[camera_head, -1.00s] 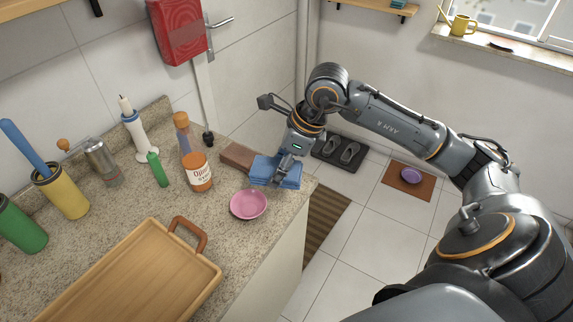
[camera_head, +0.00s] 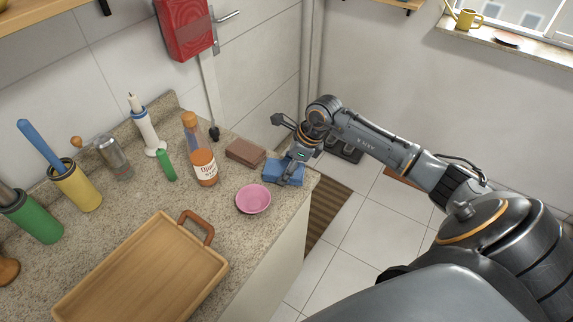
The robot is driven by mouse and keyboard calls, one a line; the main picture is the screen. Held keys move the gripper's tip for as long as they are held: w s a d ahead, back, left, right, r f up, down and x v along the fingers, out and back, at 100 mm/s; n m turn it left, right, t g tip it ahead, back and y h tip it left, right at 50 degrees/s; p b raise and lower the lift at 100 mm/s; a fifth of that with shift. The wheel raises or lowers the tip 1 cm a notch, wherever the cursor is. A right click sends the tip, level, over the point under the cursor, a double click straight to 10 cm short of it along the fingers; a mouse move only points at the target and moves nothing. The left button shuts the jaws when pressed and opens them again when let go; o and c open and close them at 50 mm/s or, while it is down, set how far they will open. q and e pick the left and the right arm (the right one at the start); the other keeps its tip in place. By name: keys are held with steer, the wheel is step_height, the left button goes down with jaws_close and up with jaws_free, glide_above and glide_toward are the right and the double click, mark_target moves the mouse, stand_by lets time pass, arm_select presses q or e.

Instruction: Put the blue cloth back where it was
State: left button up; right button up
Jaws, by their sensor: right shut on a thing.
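The blue cloth (camera_head: 271,170) is a folded pad at the right end of the granite counter. My right gripper (camera_head: 287,178) is over it, shut on it, and hides part of it. The cloth is at or just above the counter top; I cannot tell whether it touches. A brown block (camera_head: 246,152) lies just left of the cloth, and a pink bowl (camera_head: 253,199) stands in front of it. My left gripper is not in view.
A wooden tray (camera_head: 145,275) with a brown handle lies at the front of the counter (camera_head: 235,225). A sauce bottle (camera_head: 204,165), a green bottle (camera_head: 166,166) and a yellow container (camera_head: 77,187) stand along the back. The counter's right edge drops to the floor.

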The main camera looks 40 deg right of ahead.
steer(key=shift+f, duration=0.1)
steer(key=o, duration=1.2)
steer(key=shift+r, duration=0.2)
steer(key=shift+d+r, duration=0.15)
steer(key=shift+r, duration=0.1)
steer(key=b+v, duration=0.2)
steer(key=v, duration=0.9)
steer(key=shift+s+r+b, duration=0.15)
steer(key=shift+b, duration=0.15)
